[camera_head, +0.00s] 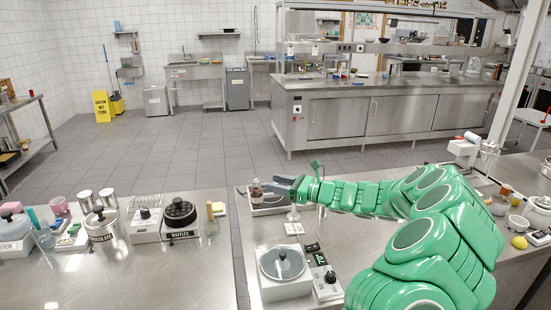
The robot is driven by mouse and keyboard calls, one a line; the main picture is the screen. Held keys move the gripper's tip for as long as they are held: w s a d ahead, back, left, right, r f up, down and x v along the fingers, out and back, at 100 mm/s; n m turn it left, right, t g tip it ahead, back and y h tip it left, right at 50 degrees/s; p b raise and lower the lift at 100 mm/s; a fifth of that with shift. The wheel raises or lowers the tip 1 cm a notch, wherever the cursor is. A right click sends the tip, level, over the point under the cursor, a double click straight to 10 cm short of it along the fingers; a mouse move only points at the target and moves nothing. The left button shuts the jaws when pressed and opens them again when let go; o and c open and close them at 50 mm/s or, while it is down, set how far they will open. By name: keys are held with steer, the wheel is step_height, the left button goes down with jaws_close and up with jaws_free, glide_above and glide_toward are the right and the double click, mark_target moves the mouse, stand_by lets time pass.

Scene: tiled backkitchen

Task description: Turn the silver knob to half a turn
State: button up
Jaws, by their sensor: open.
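A device with a round grey plate (282,264) stands on the front right counter. Its dark control panel (325,275) has a small green display and a small knob (330,276) that looks silvery on top. Another small knob (145,213) sits on a white box on the left counter. I cannot tell for sure which of the two is the silver knob. My gripper (272,187) is open, at the far edge of the right counter, pointing left. It is apart from both knobs, close to a small brown bottle (257,190).
A tray (268,210) lies below my gripper. On the left counter stand a waffle maker (180,215), a lidded pot (102,227) and two metal canisters. A gap separates the two counters. A yellow lemon (519,242) and bowls sit at the right.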

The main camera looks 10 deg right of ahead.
step_height(320, 180, up, 10)
steer(key=r, duration=0.1)
steer(key=w+d+f+n+t+h, duration=0.1)
steer(key=w+f+n+h, duration=0.2)
steer(key=w+h, duration=0.6)
steer(key=w+d+f+n+t+h, duration=0.1)
steer(key=w+d+f+n+h, duration=0.1)
steer(key=w+f+h, duration=0.6)
steer(key=shift+w+f+n+h, duration=0.2)
steer(key=shift+w+n+h, duration=0.6)
steer(key=shift+w, duration=0.4)
steer(key=shift+h, duration=0.3)
